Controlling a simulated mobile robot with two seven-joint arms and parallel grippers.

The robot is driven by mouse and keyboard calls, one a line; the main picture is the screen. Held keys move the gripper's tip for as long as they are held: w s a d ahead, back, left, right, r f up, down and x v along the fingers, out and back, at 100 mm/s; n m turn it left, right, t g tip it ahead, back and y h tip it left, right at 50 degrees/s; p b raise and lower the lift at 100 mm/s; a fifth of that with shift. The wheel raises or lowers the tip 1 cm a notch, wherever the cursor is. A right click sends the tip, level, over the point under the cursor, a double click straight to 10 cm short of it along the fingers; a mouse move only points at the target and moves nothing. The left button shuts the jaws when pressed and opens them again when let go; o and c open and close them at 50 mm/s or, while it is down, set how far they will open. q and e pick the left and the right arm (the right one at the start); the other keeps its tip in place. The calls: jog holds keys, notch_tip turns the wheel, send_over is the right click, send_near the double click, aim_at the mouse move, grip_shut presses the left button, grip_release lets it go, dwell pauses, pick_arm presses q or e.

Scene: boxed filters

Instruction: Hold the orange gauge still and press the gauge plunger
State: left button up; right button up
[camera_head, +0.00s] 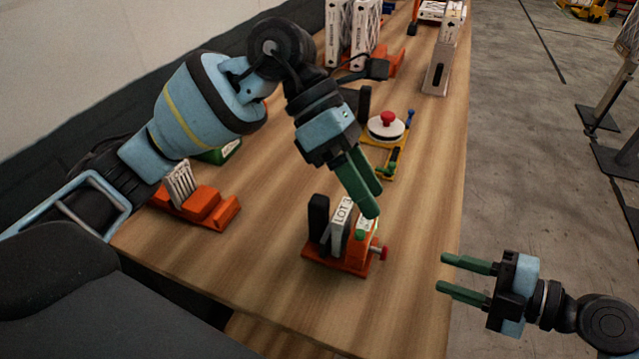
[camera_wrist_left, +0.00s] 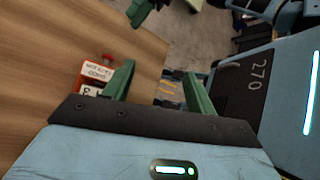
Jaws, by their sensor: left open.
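The orange gauge (camera_head: 338,264) stands on the wooden table near its front right. It carries a black post (camera_head: 318,217), a white block marked LOT (camera_head: 341,218) and a red plunger (camera_head: 381,253) on its right side. My left gripper (camera_head: 374,204) is open and empty, with its green fingertips just above and behind the gauge. The fingers partly overlap the gauge's back in the head view. In the left wrist view the gauge (camera_wrist_left: 95,74) shows left of the fingers, with the red plunger (camera_wrist_left: 107,58) above it. My right gripper (camera_head: 440,272) is open and empty, right of the gauge past the table edge.
Behind the gauge is a yellow-framed fixture with a red knob (camera_head: 388,118). An orange holder (camera_head: 205,205) with white pleated filters is at the left. White boxes (camera_head: 352,35) and a metal stand (camera_head: 437,75) are farther back. The table in front of the gauge is clear.

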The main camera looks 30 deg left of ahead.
aim_at(320, 218)
pick_arm(q)
jog(key=w+a+t+y, duration=0.1)
jog(key=w+a+f+t+y, duration=0.1)
jog(key=w+y, duration=0.1)
jog(key=w+a+t+y, duration=0.1)
jog(key=w, duration=0.1)
jog(key=shift+w+a+f+m, duration=0.1)
jog(key=shift+a+f+m, duration=0.15)
jog(key=shift+a+m, duration=0.15)
jog(key=a+f+y, duration=0.1)
jog(key=s+a+f+m+y, duration=0.1)
jog(key=a+f+y, duration=0.1)
jog(key=a+f+m+y, duration=0.1)
jog(key=f, duration=0.1)
jog(key=shift+s+a+f+g+y, duration=0.1)
jog(key=shift+s+a+g+y, duration=0.05)
jog(key=shift+s+g+y, duration=0.2)
jog(key=shift+f, duration=3.95)
jog(key=shift+c, duration=0.2)
grip_shut()
pick_arm(e)
grip_shut()
